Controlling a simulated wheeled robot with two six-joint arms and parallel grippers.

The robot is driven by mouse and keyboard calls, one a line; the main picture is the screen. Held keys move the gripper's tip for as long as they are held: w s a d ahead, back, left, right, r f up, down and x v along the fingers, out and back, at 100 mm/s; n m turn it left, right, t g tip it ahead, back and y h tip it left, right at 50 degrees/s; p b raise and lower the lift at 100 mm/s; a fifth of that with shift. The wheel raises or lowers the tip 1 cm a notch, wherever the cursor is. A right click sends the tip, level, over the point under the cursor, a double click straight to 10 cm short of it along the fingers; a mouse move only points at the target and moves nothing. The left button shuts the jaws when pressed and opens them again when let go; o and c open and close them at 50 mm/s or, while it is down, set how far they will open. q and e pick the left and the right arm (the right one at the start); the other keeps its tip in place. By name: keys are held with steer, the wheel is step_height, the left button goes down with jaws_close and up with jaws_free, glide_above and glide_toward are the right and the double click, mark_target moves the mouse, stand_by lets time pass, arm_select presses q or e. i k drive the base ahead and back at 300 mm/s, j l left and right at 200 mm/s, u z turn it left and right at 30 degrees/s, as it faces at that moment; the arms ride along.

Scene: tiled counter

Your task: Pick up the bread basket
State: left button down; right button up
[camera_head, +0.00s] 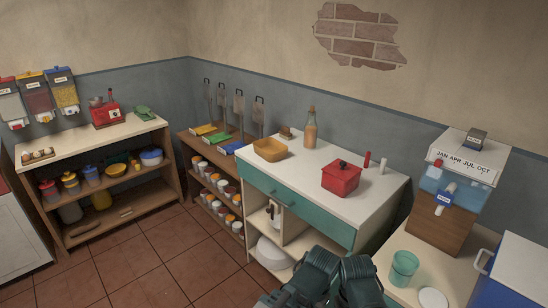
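A tan, angular, open basket (270,149) stands upright on the white top of the teal-fronted counter, near its far left end. It looks like the bread basket, and no bread can be made out in it. Two bulky dark parts of my own arms show at the bottom centre, well in front of and below the basket. No gripper fingers can be made out in this view. Nothing touches the basket except the counter top beneath it.
A green cup (403,268) and a dispenser (448,190) stand at the right. The tiled floor (170,250) is open at left.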

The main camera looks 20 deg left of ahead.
mark_target(269, 149)
steer(key=i+j+z, duration=0.25)
steer(key=j, duration=0.5)
steer(key=i+j+z, duration=0.2)
steer(key=j, duration=0.6)
steer(key=i+j+z, duration=0.1)
steer(key=j+z, duration=0.15)
steer(key=j, duration=0.6)
steer(key=j+z, duration=0.25)
steer(key=j, duration=0.55)
